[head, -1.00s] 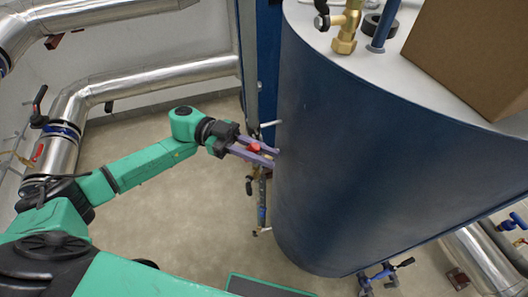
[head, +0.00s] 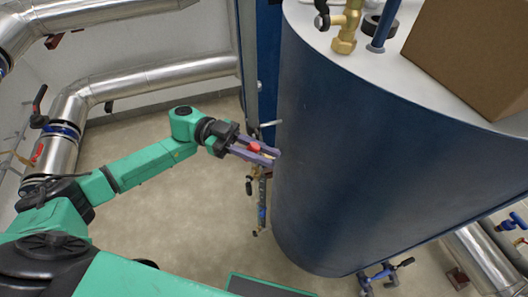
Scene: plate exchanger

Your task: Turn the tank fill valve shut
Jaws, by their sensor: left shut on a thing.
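My left gripper (head: 262,153) reaches in from the left at the tank's left edge. Its two purple fingers are shut on a small red valve handle (head: 254,147), which shows between them. The valve body is mostly hidden behind the fingers. A thin vertical pipe (head: 262,205) with small fittings continues below the gripper. The large dark blue tank (head: 370,170) stands just right of the fingertips. My right gripper is out of view.
A cardboard box (head: 470,55) and a brass valve (head: 346,30) sit on the tank's top. Silver pipes (head: 150,82) run along the left wall. A blue-handled valve (head: 385,272) sits low by the tank's base. The floor below my left arm is clear.

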